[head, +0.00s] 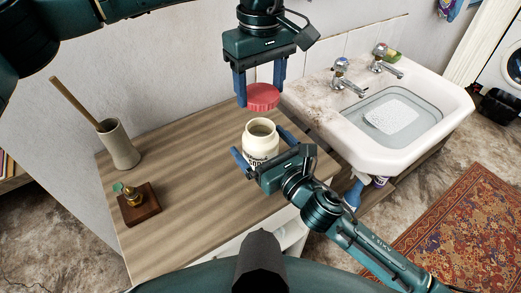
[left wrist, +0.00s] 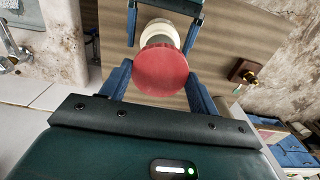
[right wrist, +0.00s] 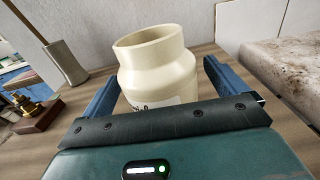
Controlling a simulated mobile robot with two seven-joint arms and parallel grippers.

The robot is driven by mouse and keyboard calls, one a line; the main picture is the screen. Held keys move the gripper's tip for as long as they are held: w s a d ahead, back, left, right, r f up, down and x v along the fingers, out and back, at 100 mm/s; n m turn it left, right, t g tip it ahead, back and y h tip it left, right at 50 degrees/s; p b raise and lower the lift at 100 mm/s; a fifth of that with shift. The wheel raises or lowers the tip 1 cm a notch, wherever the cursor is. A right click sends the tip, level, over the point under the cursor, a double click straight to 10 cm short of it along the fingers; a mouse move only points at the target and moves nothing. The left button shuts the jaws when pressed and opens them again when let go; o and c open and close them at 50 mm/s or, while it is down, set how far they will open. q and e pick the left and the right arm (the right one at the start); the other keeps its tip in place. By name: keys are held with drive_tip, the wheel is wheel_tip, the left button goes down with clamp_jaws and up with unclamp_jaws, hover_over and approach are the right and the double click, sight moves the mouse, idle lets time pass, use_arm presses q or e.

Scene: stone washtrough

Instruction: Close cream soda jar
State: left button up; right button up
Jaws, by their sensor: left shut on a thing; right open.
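The cream jar (head: 260,144) stands upright and uncovered on the wooden counter, with dark lettering on its front. It also shows in the right wrist view (right wrist: 158,68). The red lid (head: 263,96) is held level by my left gripper (head: 262,92), a little above the jar's mouth. In the left wrist view the lid (left wrist: 161,70) sits between the fingers and hides part of the jar (left wrist: 160,31). My right gripper (head: 262,149) is open, low at the counter, with its fingers on either side of the jar.
A beige pot (head: 118,144) with a wooden stick and a small brass piece on a wooden block (head: 138,203) stand at the counter's left. A white sink (head: 385,150) with two taps adjoins at the right. The counter's (head: 190,190) middle is clear.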

drive_tip(key=shift+w+a, duration=0.25)
drive_tip(key=shift+w, duration=0.05)
drive_tip(key=c, duration=1.5)
use_arm(q)
hover_over(261, 127)
drive_tip(key=shift+f, duration=2.5)
use_arm(e)
drive_tip(key=shift+o, duration=0.2)
use_arm(q)
drive_tip(key=shift+f, duration=0.9)
drive_tip(key=shift+f, duration=0.5)
